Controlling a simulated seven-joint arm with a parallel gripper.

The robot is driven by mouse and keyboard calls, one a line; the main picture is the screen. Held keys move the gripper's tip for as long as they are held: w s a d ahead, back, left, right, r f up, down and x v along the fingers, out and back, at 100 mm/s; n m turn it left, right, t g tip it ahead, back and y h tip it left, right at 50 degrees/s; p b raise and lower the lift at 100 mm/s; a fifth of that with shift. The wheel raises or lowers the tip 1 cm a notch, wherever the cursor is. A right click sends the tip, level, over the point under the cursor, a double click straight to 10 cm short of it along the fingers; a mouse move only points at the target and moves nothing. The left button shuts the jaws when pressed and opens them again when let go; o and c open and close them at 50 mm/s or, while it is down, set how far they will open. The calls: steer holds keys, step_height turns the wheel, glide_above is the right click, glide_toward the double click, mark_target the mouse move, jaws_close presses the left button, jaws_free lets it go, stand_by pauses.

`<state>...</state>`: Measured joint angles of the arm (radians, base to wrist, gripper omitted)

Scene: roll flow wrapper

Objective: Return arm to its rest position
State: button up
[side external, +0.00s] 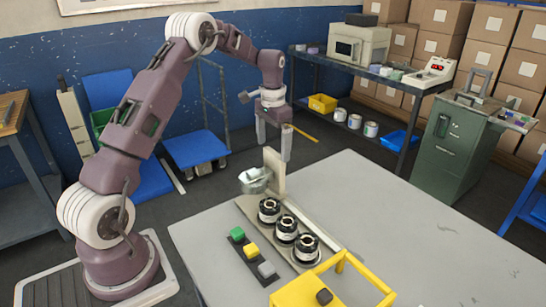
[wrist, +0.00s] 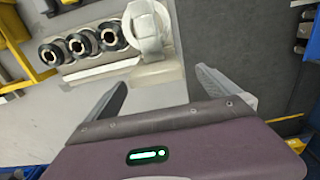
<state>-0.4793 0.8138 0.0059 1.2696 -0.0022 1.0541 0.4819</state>
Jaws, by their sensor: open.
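My gripper (side external: 274,143) hangs pointing down, beyond the far left edge of the grey table (side external: 400,215) and above the floor. Its two fingers are spread apart with nothing between them. In the wrist view the fingers of my gripper (wrist: 160,92) are wide apart. The roll wrapper (side external: 276,174) stands on the table just below and in front of my gripper, apart from it. It has a beige upright plate and a pale metal part on its left. It also shows in the wrist view (wrist: 150,40).
Three black-and-white rolls (side external: 286,230) sit in a row on the wrapper's base. A strip with green, yellow and grey buttons (side external: 252,251) lies beside them. A yellow frame (side external: 300,291) stands at the table's front. The table's right side is clear. A blue cart (side external: 195,150) stands behind.

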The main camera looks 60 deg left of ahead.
steer(key=shift+r, duration=0.6)
steer(key=shift+d+r, duration=0.2)
steer(key=s+d+r+t, duration=0.3)
steer(key=s+d+r, duration=0.8)
steer(key=d+r, duration=0.35)
steer(key=s+d+t, duration=0.1)
steer(key=s+d, duration=0.3)
steer(key=s, duration=0.6)
steer(key=s+d+t, duration=0.1)
steer(key=s+d, duration=0.3)
steer(key=s, duration=0.6)
steer(key=shift+d+t, duration=0.25)
steer(key=shift+t, duration=0.05)
